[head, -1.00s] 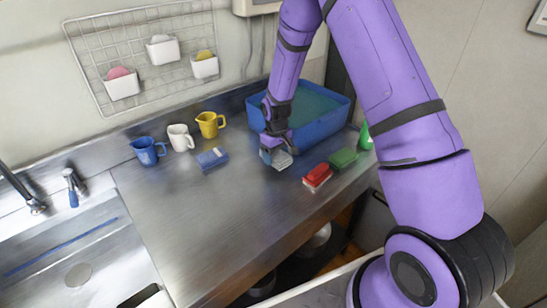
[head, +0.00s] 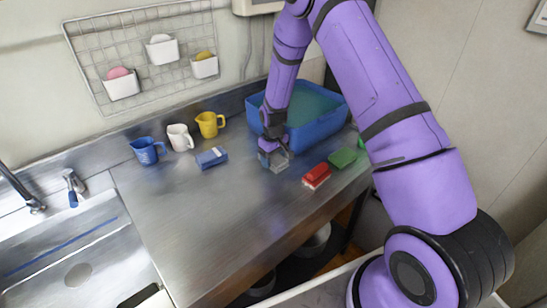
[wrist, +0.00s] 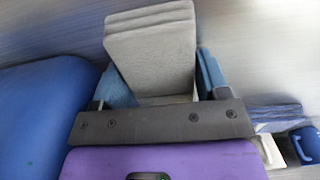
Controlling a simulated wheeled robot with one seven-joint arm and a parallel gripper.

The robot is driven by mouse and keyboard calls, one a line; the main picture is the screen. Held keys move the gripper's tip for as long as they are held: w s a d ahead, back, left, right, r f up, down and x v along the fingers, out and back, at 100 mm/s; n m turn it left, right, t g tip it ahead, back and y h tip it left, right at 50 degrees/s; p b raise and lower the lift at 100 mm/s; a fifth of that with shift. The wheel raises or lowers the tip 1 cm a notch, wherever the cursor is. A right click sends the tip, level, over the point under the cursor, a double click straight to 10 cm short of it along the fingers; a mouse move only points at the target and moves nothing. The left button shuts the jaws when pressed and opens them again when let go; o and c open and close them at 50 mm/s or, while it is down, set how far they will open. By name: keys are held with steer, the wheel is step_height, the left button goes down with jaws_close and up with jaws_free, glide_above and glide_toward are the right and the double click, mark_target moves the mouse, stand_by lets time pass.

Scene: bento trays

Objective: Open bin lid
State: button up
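I make out no bin lid for certain in either view. My gripper (head: 273,155) is over the metal counter, just in front of the blue tub. It is shut on a light grey block (head: 279,164), perhaps a brush or sponge. In the wrist view the block (wrist: 150,50) fills the space between the blue fingers (wrist: 160,85) and is sharp against a blurred counter. Whether the block is clear of the counter I cannot tell.
The blue tub (head: 325,130) holds greenish liquid, close behind my gripper. Red (head: 316,175) and green (head: 343,157) brushes lie right, a blue one (head: 212,157) left. Blue (head: 147,151), white (head: 180,137) and yellow (head: 209,124) jugs stand at the back. The front-left counter is clear.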

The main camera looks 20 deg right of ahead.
mark_target(274, 156)
steer(key=o, duration=0.4)
steer(key=shift+r, duration=0.1)
step_height(274, 156, up, 12)
steer(key=shift+r, duration=0.1)
